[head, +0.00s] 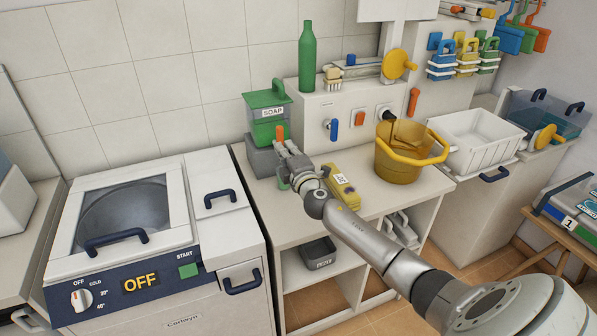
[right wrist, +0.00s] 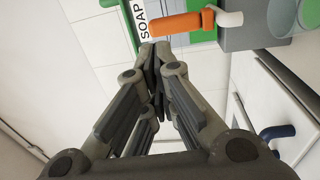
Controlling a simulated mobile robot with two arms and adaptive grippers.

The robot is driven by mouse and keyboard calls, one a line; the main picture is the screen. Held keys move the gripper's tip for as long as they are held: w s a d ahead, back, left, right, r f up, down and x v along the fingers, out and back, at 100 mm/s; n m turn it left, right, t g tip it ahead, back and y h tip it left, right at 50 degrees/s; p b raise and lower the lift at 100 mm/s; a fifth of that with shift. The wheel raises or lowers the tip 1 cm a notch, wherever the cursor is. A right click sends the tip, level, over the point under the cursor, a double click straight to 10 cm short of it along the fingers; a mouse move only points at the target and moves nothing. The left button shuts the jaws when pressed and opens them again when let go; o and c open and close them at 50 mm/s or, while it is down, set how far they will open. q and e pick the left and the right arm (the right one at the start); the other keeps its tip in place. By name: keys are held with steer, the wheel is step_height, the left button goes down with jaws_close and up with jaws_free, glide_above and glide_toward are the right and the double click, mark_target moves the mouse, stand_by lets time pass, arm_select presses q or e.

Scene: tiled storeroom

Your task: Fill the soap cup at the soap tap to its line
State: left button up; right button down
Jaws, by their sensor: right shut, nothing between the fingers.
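The soap dispenser (head: 266,108) is a green tank with a SOAP label on a grey block, at the back left of the counter. Its orange tap lever (head: 280,133) also shows in the right wrist view (right wrist: 172,25), beside a white spout (right wrist: 230,18). A green cup (head: 283,184) stands below the tap, mostly hidden by my gripper; its side shows in the right wrist view (right wrist: 288,18). Its line and level are not visible. My right gripper (head: 284,149) is shut and empty, its tips close to the lever; contact is unclear. My left gripper is out of view.
A yellow box (head: 341,187) and a yellow bucket (head: 402,155) stand on the counter (head: 280,222) to the right. A green bottle (head: 306,58) stands on the white wall unit. A washer (head: 150,240) reading OFF is at left.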

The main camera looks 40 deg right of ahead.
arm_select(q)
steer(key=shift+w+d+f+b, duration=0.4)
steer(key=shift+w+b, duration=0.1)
arm_select(e)
steer(key=v, duration=0.8)
steer(key=shift+d, duration=0.2)
